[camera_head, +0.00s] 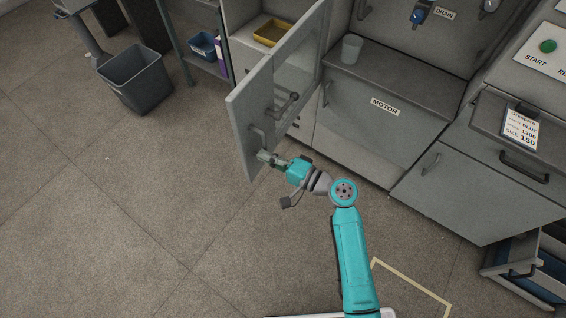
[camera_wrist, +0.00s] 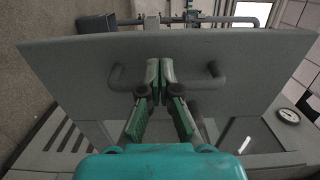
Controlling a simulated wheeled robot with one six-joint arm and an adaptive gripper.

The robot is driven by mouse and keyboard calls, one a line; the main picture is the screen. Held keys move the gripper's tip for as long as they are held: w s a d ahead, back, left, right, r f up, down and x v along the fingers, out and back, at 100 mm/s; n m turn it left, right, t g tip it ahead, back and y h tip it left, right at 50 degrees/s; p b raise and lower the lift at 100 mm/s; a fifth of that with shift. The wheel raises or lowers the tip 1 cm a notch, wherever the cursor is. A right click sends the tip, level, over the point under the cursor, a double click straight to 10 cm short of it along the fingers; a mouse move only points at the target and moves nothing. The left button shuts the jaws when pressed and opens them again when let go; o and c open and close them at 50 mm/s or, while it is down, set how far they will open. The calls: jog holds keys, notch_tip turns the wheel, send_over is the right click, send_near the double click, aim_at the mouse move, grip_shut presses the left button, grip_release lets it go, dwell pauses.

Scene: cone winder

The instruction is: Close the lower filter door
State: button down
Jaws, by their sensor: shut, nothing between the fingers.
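The grey filter door (camera_head: 240,120) stands swung open from the machine front, in the left middle of the head view. It also fills the middle of the wrist view (camera_wrist: 70,58). My gripper (camera_head: 264,156) is at the lower free end of the door. In the wrist view my gripper (camera_wrist: 160,72) is shut and empty, with its fingertips close to the door face. Whether they touch is unclear.
A yellow tray (camera_head: 270,32) sits in the opening behind the door. A cup (camera_head: 351,48) stands on the ledge above the motor panel (camera_head: 370,112). A grey bin (camera_head: 135,77) stands at the upper left. The floor left of the door is clear.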

aim_at(248, 148)
jog(key=shift+x, duration=1.6)
